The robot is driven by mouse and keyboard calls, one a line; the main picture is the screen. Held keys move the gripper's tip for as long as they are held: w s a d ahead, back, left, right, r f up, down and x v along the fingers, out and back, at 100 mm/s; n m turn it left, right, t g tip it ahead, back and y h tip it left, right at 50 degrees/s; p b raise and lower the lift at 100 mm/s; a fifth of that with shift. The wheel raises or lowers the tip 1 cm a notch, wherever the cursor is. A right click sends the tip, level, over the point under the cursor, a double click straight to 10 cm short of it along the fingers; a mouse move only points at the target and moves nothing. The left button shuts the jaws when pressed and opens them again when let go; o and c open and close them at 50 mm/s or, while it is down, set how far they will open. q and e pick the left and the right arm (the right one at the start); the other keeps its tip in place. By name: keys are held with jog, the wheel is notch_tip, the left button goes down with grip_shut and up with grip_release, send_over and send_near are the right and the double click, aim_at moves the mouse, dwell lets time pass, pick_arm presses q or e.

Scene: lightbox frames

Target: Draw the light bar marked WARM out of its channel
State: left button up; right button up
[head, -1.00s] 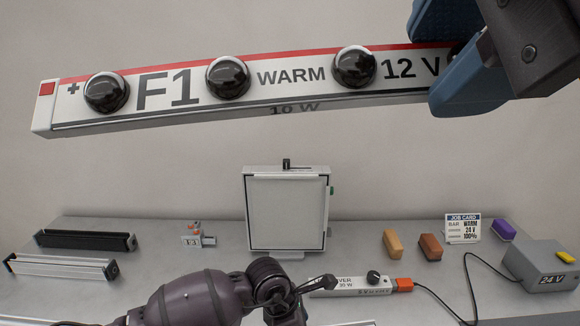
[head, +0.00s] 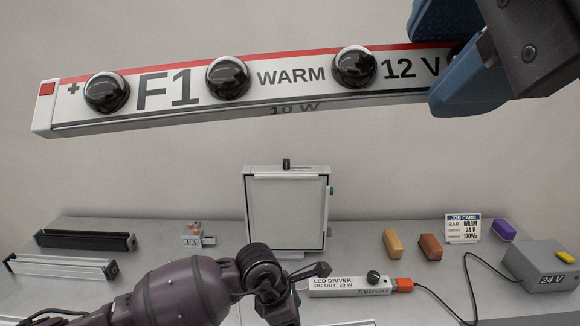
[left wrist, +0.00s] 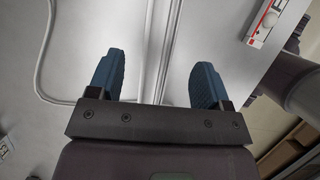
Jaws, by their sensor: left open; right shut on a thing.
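A white light bar (head: 290,83) with a red stripe, dark domes and the print "F1 WARM 12 V" and "10 W" hangs close to the head camera, clear of the table. My right gripper (head: 452,50) is shut on its right end and hides that end. My left arm comes in low from the left in the head view. My left gripper (left wrist: 157,78) is open and empty in the left wrist view. A lightbox frame (head: 286,168) with a pale panel stands upright on the table behind. I cannot tell which channel the bar belongs to.
A black rail (head: 85,241) and a silver rail (head: 62,265) lie at left. An LED driver (head: 335,287) with an orange plug, a grey 24 V box (head: 540,272), a cable and several coloured blocks stand at right. The job card (head: 463,228) reads WARM, 24 V, 100%.

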jog(key=shift+f, duration=0.1)
pick_arm(q)
jog(key=v, duration=0.8)
